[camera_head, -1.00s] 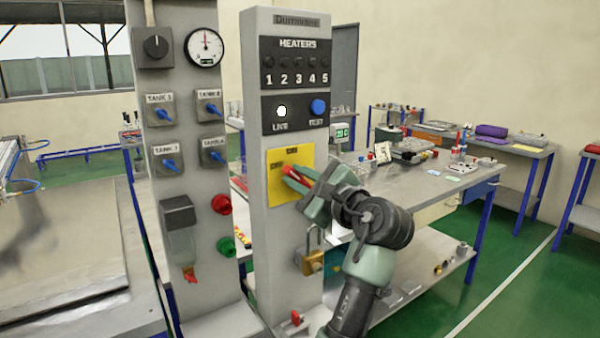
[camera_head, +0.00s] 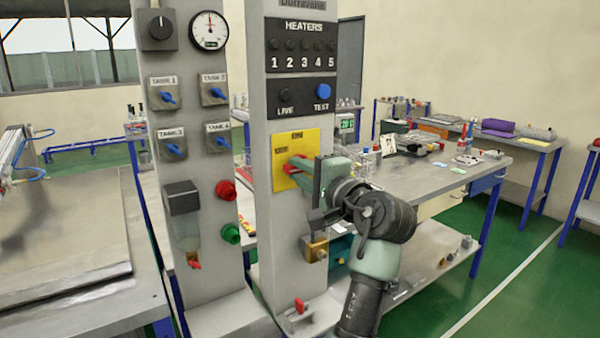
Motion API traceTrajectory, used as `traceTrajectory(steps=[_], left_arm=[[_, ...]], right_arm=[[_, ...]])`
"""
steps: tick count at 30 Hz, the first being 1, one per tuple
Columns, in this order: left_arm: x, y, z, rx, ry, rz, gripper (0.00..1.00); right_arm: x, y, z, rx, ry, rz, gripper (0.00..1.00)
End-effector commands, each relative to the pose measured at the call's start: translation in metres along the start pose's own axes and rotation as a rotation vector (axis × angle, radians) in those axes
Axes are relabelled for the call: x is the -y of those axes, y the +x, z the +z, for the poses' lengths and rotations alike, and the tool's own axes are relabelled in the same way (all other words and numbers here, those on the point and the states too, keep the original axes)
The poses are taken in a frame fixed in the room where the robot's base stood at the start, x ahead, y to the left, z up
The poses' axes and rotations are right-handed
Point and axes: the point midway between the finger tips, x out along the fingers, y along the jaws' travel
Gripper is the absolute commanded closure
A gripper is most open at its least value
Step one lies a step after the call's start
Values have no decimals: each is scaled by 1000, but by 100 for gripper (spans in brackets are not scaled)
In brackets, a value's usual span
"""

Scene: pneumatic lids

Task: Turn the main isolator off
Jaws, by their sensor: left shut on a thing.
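The main isolator is a red handle (camera_head: 297,165) on a yellow plate (camera_head: 283,149), low on the grey heaters panel (camera_head: 259,130). The handle points to the right, about level. My left gripper (camera_head: 316,178) is shut on it and hides its right end. The small labels on the plate are too blurred to read. The LIVE lamp (camera_head: 286,95) above the plate is dark. The blue TEST button (camera_head: 323,91) is beside it. My right gripper is not in view.
A brass padlock (camera_head: 316,249) hangs below the plate, close under my gripper. To the left stands a grey panel (camera_head: 196,188) with blue tank switches, a red button (camera_head: 226,190) and a green button (camera_head: 230,234). A cluttered workbench (camera_head: 430,180) stands behind on the right.

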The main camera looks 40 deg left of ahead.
Motion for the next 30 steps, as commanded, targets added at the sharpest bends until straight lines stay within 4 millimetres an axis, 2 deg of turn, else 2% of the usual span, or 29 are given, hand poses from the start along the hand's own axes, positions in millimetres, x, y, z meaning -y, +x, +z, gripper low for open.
traceTrajectory(steps=[19,20,22,30], left_arm=[[-3,0,0,1,-53,5,100],[-3,0,0,1,-53,5,79],[-3,0,0,0,-53,4,60],[-2,0,0,0,-52,2,60]], right_arm=[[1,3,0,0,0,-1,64],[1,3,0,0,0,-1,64],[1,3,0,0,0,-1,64],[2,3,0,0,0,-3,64]])
